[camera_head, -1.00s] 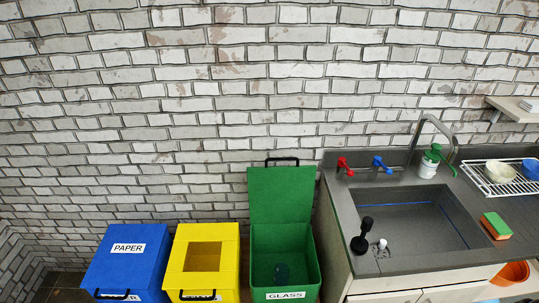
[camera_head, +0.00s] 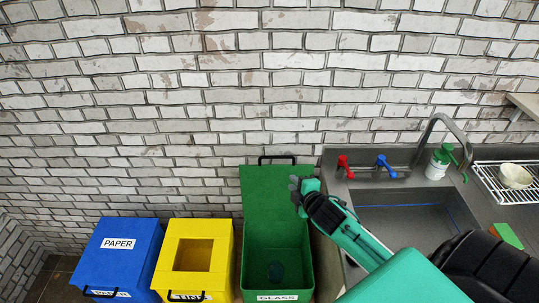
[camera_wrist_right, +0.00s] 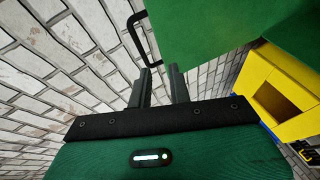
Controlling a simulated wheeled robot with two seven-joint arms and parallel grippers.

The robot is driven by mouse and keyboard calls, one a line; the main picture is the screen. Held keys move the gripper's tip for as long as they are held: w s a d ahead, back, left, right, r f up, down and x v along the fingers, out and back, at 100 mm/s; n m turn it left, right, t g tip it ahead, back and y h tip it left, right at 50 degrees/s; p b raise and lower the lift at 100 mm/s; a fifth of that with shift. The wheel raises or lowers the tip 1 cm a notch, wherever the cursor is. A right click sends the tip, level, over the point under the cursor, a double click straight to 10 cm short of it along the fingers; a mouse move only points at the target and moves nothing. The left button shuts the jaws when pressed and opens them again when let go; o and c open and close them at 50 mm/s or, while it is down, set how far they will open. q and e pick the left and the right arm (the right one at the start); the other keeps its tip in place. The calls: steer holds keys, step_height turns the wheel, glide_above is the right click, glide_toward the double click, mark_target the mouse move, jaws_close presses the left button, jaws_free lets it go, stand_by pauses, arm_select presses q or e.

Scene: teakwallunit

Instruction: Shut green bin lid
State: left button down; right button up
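The green bin (camera_head: 305,262), labelled GLASS, stands with its green lid (camera_head: 262,205) raised upright against the brick wall. A black handle (camera_head: 277,160) is on the lid's top edge; it also shows in the right wrist view (camera_wrist_right: 137,35). My right gripper (camera_head: 297,184) is at the lid's upper right edge in the head view. In the right wrist view its two fingers (camera_wrist_right: 158,78) are apart with nothing between them, below the handle and the lid (camera_wrist_right: 215,28). Whether it touches the lid I cannot tell. My left gripper is out of view.
A yellow bin (camera_head: 222,240) and a blue PAPER bin (camera_head: 125,255) stand left of the green bin. The counter with a sink (camera_head: 400,220), red and blue taps and a steel spout is close on the right, under my right arm. The brick wall is right behind.

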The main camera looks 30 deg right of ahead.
mark_target(276, 158)
steer(key=shift+n+t, duration=0.5)
steer(key=shift+n, duration=0.1)
steer(key=r+p+x, duration=0.1)
steer(key=x, duration=0.3)
steer(key=r+p+x, duration=0.1)
steer(key=x, duration=0.4)
steer(key=r+p+x, duration=0.1)
steer(key=p+x, duration=0.1)
steer(key=x, duration=0.3)
steer(key=shift+w+d+f, duration=0.1)
steer(key=shift+w+d, duration=0.05)
steer(key=shift+w, duration=0.4)
jaws_close()
